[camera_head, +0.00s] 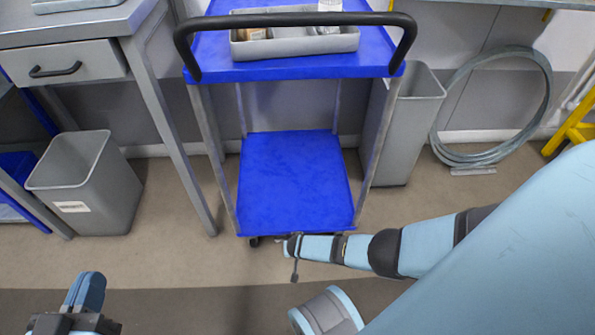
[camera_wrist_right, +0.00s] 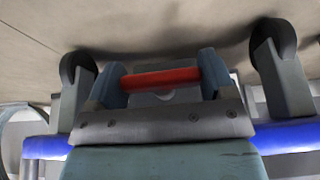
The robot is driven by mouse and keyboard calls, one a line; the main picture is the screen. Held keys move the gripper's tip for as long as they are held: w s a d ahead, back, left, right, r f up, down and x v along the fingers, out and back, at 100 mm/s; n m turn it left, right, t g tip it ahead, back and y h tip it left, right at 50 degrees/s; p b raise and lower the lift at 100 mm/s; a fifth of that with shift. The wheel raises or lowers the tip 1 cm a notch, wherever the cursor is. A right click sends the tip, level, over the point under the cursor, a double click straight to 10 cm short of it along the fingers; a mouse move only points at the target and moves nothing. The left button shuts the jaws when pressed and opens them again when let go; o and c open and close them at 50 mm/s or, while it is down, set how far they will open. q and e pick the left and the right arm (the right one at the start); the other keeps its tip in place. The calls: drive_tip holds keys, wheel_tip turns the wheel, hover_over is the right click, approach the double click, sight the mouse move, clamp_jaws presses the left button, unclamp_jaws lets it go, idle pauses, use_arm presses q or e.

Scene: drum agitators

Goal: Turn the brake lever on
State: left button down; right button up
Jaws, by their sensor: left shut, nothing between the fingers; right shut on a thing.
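The trolley (camera_head: 300,185) with blue shelves stands in the middle of the head view. Its brake lever, a red bar (camera_wrist_right: 160,78), shows in the right wrist view under the trolley, between two black casters. My right gripper (camera_wrist_right: 161,66) has one blue finger at each end of the red bar and is shut on it. In the head view my right arm reaches from the right to the trolley's lower front edge; the lever is hidden there. My left gripper (camera_head: 86,292) is shut and empty at the bottom left, away from the trolley.
A grey bin (camera_head: 85,185) stands left of the trolley, another (camera_head: 405,120) behind its right side. A workbench (camera_head: 75,25) is at the upper left. A coiled hose (camera_head: 545,90) leans on the wall. A grey tray (camera_head: 295,45) sits on the top shelf. Floor is clear in front.

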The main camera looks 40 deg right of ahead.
use_arm(q)
drive_tip(key=shift+w+r, duration=0.1)
drive_tip(key=shift+r, duration=0.05)
use_arm(e)
drive_tip(key=o, duration=0.9)
use_arm(q)
drive_tip(key=shift+r, duration=0.1)
use_arm(e)
drive_tip(key=shift+r, duration=0.1)
drive_tip(key=shift+s+r+p, duration=0.15)
drive_tip(key=shift+r+p, duration=0.15)
drive_tip(key=shift+p, duration=0.15)
use_arm(q)
wheel_tip(320, 180, up, 8)
drive_tip(key=s+n+t+p, duration=0.1)
drive_tip(key=n+t+p, duration=0.1)
drive_tip(key=p, duration=0.7)
drive_tip(key=shift+s+a+n+y+p, duration=0.25)
drive_tip(key=shift+n+y+p, duration=0.05)
drive_tip(key=shift+y+p, duration=0.1)
use_arm(e)
drive_tip(key=shift+v, duration=6.45)
drive_tip(key=shift+a, duration=0.15)
